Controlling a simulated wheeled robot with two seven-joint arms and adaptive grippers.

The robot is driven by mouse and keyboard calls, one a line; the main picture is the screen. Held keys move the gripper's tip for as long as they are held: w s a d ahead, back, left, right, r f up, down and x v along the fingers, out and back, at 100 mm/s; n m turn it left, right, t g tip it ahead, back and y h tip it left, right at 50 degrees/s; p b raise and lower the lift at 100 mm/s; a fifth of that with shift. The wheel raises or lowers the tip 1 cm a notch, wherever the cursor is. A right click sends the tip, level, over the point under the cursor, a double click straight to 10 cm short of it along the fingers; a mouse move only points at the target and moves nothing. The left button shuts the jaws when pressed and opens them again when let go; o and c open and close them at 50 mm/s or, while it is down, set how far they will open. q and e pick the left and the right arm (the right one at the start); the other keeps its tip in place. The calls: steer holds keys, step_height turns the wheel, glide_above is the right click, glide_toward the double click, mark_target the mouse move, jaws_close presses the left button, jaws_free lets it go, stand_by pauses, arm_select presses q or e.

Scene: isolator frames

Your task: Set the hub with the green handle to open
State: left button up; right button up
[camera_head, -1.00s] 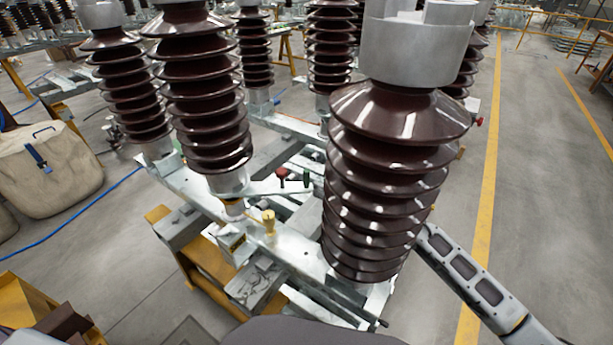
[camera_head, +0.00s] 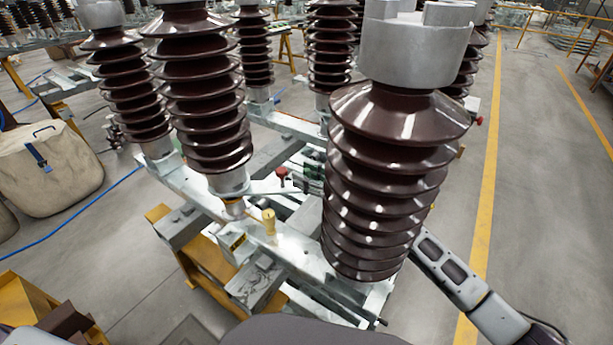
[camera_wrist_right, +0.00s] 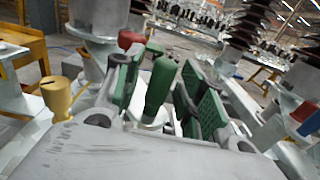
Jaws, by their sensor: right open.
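The green handle (camera_wrist_right: 160,88) stands upright in the right wrist view. My right gripper (camera_wrist_right: 166,78) is open, with one green-padded finger on each side of the handle. The handle looks to be between the fingers; whether either pad touches it I cannot tell. In the head view, the right arm passes behind the large brown insulator, and small dark green parts (camera_head: 308,174) show just left of it; handle and fingers are hard to tell apart there. The hub under the handle is mostly hidden. My left gripper is not in view.
A red handle (camera_head: 282,174) stands just left of the green parts. A yellow handle (camera_head: 268,222) is nearer on the metal frame. Open floor lies to the right.

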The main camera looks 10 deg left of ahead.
steer(key=shift+c, duration=0.2)
steer(key=c, duration=0.7)
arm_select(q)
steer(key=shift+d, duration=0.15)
arm_select(e)
jaws_close()
steer(key=shift+w, duration=0.1)
steer(key=shift+w, duration=0.15)
steer(key=shift+w+a+b, duration=0.1)
steer(key=shift+w+b, duration=0.1)
steer(key=shift+b, duration=0.15)
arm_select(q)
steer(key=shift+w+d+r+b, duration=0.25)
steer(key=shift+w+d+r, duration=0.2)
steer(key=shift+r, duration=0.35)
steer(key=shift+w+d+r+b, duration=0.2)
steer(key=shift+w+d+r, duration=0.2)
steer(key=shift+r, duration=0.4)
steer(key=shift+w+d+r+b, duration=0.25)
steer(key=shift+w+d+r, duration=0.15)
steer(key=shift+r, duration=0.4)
arm_select(e)
steer(key=shift+w+a+r, duration=0.1)
steer(key=shift+w+a, duration=0.1)
steer(key=shift+w, duration=0.35)
steer(key=shift+w+a, duration=0.15)
steer(key=shift+w, duration=0.35)
